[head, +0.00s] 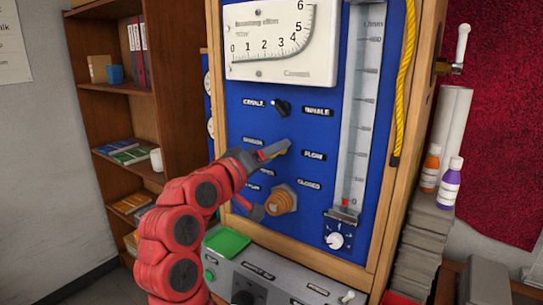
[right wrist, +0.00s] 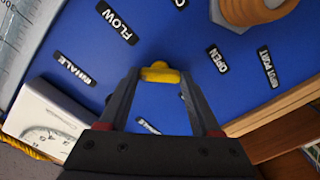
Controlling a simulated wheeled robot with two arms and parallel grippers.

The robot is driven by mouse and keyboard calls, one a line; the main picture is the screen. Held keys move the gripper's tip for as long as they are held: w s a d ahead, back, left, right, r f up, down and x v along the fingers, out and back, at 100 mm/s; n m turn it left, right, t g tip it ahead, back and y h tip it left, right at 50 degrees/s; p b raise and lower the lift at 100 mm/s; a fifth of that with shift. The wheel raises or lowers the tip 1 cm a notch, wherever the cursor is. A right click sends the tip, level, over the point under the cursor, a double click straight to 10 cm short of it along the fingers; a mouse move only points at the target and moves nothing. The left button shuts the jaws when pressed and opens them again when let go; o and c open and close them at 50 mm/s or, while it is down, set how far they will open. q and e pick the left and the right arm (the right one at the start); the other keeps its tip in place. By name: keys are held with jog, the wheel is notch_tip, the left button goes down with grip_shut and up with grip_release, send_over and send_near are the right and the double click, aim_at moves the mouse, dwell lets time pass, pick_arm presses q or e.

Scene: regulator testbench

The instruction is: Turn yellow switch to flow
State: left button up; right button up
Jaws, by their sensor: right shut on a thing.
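The yellow switch (right wrist: 160,73) is between the fingertips of my right gripper (right wrist: 160,78) in the right wrist view. The fingers press on it from both sides. In the head view my right gripper (head: 283,150) reaches from the lower left to the blue panel (head: 330,120), and its fingers hide most of the switch. The FLOW label (head: 314,155) is just right of the fingertips; it also shows in the right wrist view (right wrist: 117,21). The exact angle of the switch is hard to tell. My left gripper is not in view.
A black knob (head: 281,107) sits above, between two labels. A brass-coloured fitting (head: 281,200) sticks out just below the gripper. A glass flow tube (head: 360,110) runs up the right side. A grey box (head: 290,278) stands in front of the panel.

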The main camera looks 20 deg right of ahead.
jog(key=o, duration=1.4)
jog(key=b+v, duration=0.1)
jog(key=v, duration=1.6)
jog(key=shift+s+a+f+b, duration=0.1)
jog(key=shift+s+a+b, duration=0.05)
jog(key=shift+b, duration=0.2)
